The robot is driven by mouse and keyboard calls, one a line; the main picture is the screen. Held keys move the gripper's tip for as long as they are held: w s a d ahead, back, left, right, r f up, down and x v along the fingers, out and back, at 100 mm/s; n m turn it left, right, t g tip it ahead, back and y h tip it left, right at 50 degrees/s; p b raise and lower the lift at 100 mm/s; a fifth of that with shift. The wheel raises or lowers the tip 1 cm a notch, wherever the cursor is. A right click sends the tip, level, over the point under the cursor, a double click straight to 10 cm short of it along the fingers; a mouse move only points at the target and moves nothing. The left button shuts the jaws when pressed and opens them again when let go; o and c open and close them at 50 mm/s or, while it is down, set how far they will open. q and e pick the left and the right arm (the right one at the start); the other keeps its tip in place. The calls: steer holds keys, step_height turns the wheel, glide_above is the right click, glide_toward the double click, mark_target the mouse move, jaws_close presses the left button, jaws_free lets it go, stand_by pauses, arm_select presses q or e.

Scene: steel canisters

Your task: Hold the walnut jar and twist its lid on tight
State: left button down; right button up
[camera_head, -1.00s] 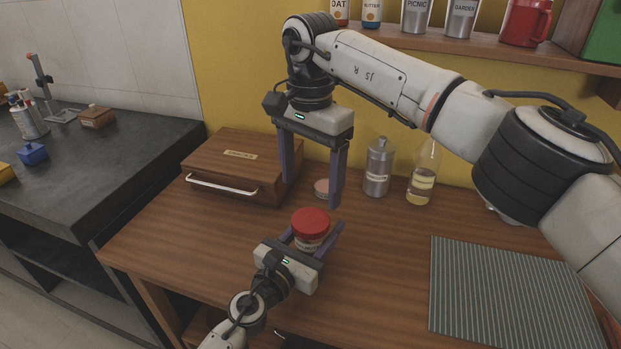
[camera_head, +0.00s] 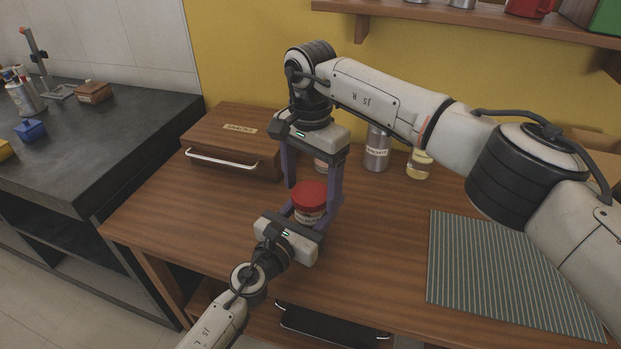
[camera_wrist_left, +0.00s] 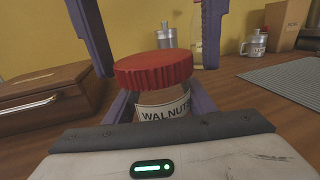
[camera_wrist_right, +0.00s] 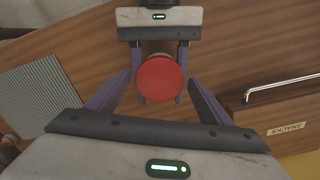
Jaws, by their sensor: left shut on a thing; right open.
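My left gripper (camera_head: 306,217) is shut on the jar's body below the lid, from the front. My right gripper (camera_head: 310,205) points down from above, open, its fingers on either side of the lid and apart from it. In the right wrist view the round lid (camera_wrist_right: 161,79) lies between and just beyond the open fingers.
A wooden snacks box (camera_head: 232,143) with a metal handle stands left of the jar. A steel canister (camera_head: 376,149) and a glass bottle (camera_head: 419,165) stand behind, right. A striped mat (camera_head: 500,275) lies at right. A shelf (camera_head: 440,17) runs above.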

steer(key=shift+c, duration=0.3)
steer(key=c, duration=1)
steer(key=m, duration=0.7)
steer(key=shift+c, duration=0.2)
steer(key=m, duration=0.6)
steer(key=shift+m, duration=0.3)
steer(key=m, duration=1)
steer(key=shift+m, duration=0.4)
steer(key=m, duration=0.3)
steer(key=shift+f, duration=0.1)
steer(key=o, duration=1.2)
steer(key=shift+o, duration=0.2)
